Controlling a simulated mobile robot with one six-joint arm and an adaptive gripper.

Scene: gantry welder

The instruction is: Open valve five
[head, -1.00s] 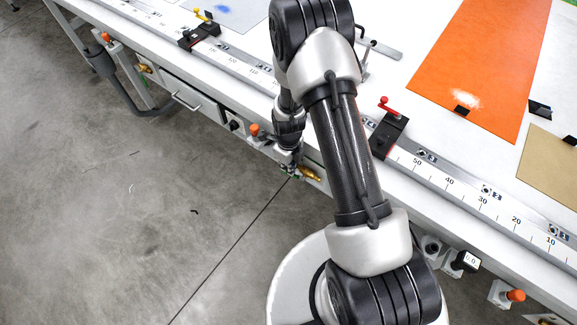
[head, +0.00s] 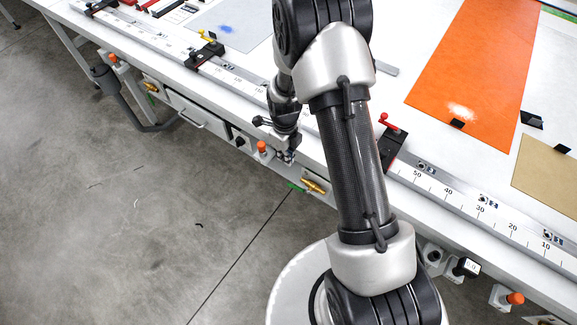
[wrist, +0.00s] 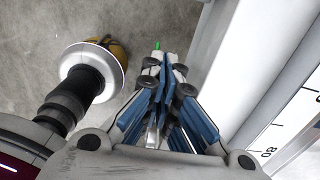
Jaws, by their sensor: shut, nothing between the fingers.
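A brass valve (head: 314,186) sits on the front side of the white bench, right of my gripper. A small green piece (head: 296,187) shows just left of it. No valve number is readable, so I cannot tell which is valve five. Another brass valve (head: 150,86) is farther left along the bench. My gripper (head: 289,157) is beside the bench front, above and left of the nearer brass valve, apart from it in the picture. In the wrist view my gripper (wrist: 166,62) is shut and empty; a green tip (wrist: 157,45) shows just beyond the fingers.
An orange-capped knob (head: 262,147) is close left of my gripper; another (head: 515,298) is at lower right. A drawer handle (head: 190,121) and dark bent pipe (head: 125,105) project at left. Red-handled clamp (head: 391,148) sits on the ruler edge.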

